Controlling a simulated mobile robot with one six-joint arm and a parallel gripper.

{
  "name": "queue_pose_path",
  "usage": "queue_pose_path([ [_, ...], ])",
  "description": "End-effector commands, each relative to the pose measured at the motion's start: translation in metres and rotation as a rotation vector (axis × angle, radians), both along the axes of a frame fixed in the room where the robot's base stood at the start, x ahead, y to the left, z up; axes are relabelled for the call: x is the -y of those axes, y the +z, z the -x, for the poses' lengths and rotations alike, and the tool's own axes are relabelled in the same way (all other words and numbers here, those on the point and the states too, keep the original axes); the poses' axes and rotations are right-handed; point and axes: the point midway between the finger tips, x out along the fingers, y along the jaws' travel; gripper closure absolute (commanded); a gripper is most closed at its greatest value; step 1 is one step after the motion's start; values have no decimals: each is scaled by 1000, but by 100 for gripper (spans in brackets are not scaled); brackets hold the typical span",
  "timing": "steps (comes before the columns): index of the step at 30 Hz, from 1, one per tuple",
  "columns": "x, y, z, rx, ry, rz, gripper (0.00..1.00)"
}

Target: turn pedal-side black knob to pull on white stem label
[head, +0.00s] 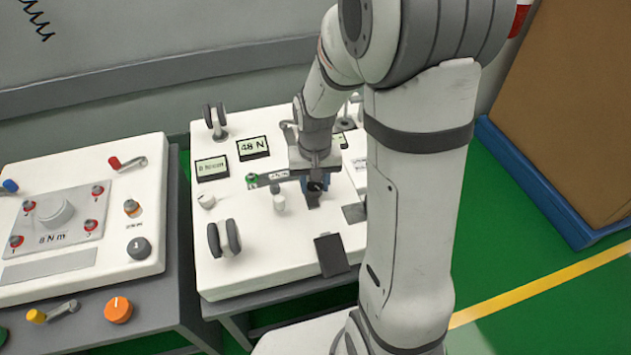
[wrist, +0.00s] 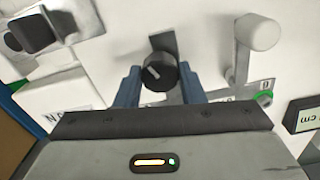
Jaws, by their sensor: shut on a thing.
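The black knob (wrist: 159,73) shows in the wrist view between the two blue fingers of my gripper (wrist: 160,88). A short pale mark on its face slants. My gripper is shut on the knob. A white stem with a rounded end (wrist: 258,33) stands to the right of the knob. In the head view my gripper (head: 314,192) is low over the white panel (head: 265,265), and I cannot make out the knob there. The white stem (head: 279,201) is just left of my gripper. The black pedal (head: 331,255) lies at the panel's front edge. I cannot read the knob's label.
A 48 N display (head: 253,147) and a second display (head: 212,168) sit behind my gripper. Paired black rollers (head: 224,238) stand at the front left of the panel. Another panel (head: 80,275) with knobs is at the left.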

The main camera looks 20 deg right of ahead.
Motion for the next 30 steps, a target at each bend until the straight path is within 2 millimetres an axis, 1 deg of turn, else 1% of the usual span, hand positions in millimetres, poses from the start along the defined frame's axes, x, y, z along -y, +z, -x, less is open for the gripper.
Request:
queue_pose_path([
  [1, 0, 0, 0, 0, 0, 0, 79],
  [4, 0, 0, 0, 0, 0, 0, 87],
  [8, 0, 1, 0, -1, 27, 0, 87],
  [16, 0, 1, 0, -1, 218, 0, 87],
  [19, 0, 0, 0, -1, 246, 0, 87],
  [26, -1, 0, 0, 0, 247, 0, 87],
  [27, -1, 0, 0, 0, 247, 0, 64],
  [30, -1, 0, 0, 0, 247, 0, 55],
])
